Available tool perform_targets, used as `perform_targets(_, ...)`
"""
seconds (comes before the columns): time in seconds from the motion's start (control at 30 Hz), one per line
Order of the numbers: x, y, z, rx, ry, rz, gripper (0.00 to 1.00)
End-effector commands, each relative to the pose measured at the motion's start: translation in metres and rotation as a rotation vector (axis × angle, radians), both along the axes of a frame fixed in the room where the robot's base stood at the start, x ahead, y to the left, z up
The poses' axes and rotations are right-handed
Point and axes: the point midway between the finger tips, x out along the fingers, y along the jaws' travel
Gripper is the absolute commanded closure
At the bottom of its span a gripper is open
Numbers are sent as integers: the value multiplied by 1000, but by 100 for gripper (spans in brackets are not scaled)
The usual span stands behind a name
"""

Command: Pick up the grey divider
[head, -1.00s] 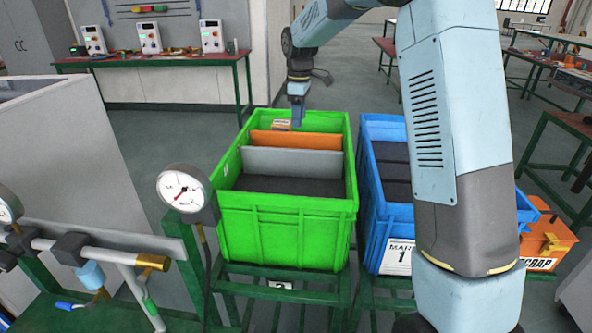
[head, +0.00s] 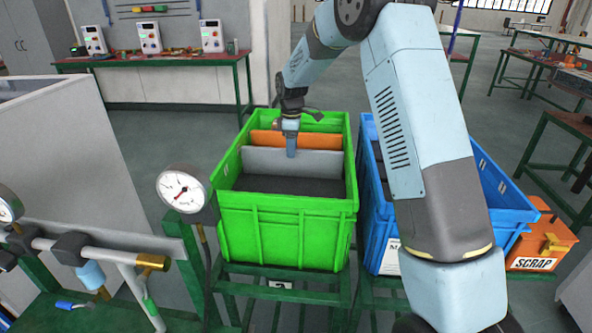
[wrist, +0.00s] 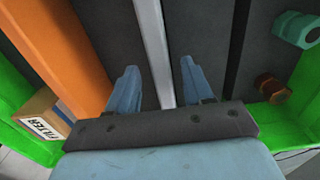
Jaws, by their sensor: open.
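The grey divider (head: 270,162) stands upright across the green crate (head: 289,225), in front of an orange divider (head: 317,139). In the wrist view the grey divider (wrist: 154,50) shows as a thin pale edge. It runs between the two open fingers of my gripper (wrist: 159,88), and the fingers look apart from it on both sides. In the head view my gripper (head: 291,150) points down over the crate at the divider's top edge. How far the fingertips reach below that edge is hard to tell.
The orange divider (wrist: 62,55) is left of my fingers, beside a small labelled box (wrist: 42,124). Teal and brown fittings (wrist: 297,29) lie at the right. A blue crate (head: 384,235) stands beside the green crate, and an orange scrap box (head: 540,240) is farther right. A gauge (head: 183,188) stands at left.

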Motion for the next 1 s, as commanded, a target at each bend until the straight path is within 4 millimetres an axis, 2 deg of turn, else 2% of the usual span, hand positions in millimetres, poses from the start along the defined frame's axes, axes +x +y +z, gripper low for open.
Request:
perform_targets(0.17, -1, 0, -9, -1, 1, 0, 49)
perform_targets(0.5, -3, 1, -50, -1, 1, -2, 49)
perform_targets(0.73, -3, 1, -52, 0, -1, -2, 49)
perform_targets(1.0, -2, 0, -52, 0, -1, -2, 74)
